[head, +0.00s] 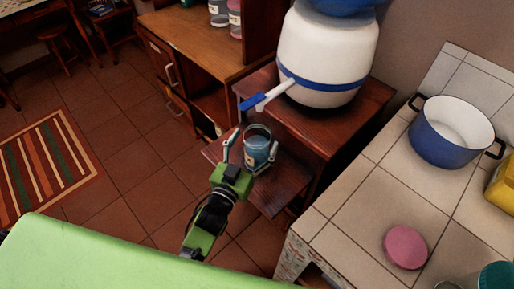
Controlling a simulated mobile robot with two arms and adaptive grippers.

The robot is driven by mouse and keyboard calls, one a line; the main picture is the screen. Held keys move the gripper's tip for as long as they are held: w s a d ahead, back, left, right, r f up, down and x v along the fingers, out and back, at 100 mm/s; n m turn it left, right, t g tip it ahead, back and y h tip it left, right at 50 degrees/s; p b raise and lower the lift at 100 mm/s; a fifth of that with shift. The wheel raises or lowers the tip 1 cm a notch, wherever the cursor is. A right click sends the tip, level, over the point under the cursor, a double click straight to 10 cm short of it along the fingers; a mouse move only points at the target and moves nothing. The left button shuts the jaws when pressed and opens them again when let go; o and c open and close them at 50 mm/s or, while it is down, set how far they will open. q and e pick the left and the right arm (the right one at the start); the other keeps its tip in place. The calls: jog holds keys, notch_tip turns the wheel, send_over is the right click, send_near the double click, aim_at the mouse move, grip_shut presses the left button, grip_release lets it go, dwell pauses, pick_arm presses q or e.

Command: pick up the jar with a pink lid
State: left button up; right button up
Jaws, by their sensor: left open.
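My left gripper (254,138) is open, with one finger on each side of a clear jar or glass with blue in it (257,148). This vessel is at the low wooden shelf below the water dispenser; I cannot tell whether the fingers touch it. No pink lid shows on it. A round pink disc (405,247), which could be a lid seen from above, is on the tiled counter at the lower right. Two jars stand on the wooden cabinet at the top, one with pinkish colour (235,18); their tops are cut off. My right gripper is not in view.
A white water dispenser (327,55) with a blue band stands on a wooden stand (378,98). A blue pot (440,148) and a yellow object (503,188) are on the tiled counter (359,222). A striped rug (45,168) lies on open floor at left.

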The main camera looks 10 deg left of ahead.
pick_arm(q)
jog(key=shift+w+d+f, duration=0.1)
jog(key=shift+w+d, duration=0.1)
jog(key=shift+w, duration=0.9)
jog(key=c, duration=1.9)
jog(key=shift+r, duration=0.2)
grip_shut()
jog(key=shift+r, duration=0.2)
